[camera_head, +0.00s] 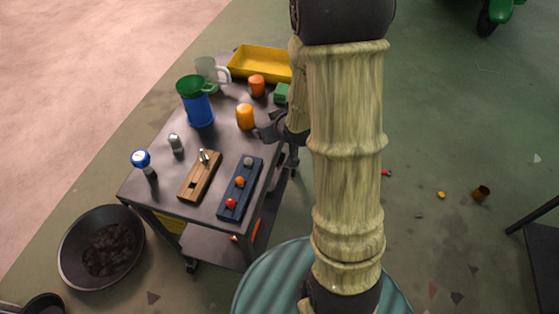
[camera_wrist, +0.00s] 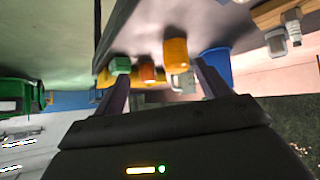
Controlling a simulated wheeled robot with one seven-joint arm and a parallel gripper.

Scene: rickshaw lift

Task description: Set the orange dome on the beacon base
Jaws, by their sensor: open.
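An amber-orange dome-like piece (camera_head: 245,116) stands upright on the dark cart top. A smaller, redder orange piece (camera_head: 257,85) stands behind it. I cannot tell for certain which piece is the beacon base. My gripper (camera_head: 265,132) is just right of and in front of the amber piece, partly hidden by my arm. In the wrist view my gripper (camera_wrist: 162,82) is open and empty, its fingers spread. The amber piece (camera_wrist: 176,54) shows beyond and between the fingertips, nearer the right finger, apart from them. The redder orange piece (camera_wrist: 148,73) shows to its left.
Close by stand a blue mug (camera_head: 199,108) with a green top, a pale mug (camera_head: 210,72), a green block (camera_head: 281,94) and a yellow tray (camera_head: 258,64). A wooden board (camera_head: 200,178) and a navy board (camera_head: 240,190) lie at the cart's front.

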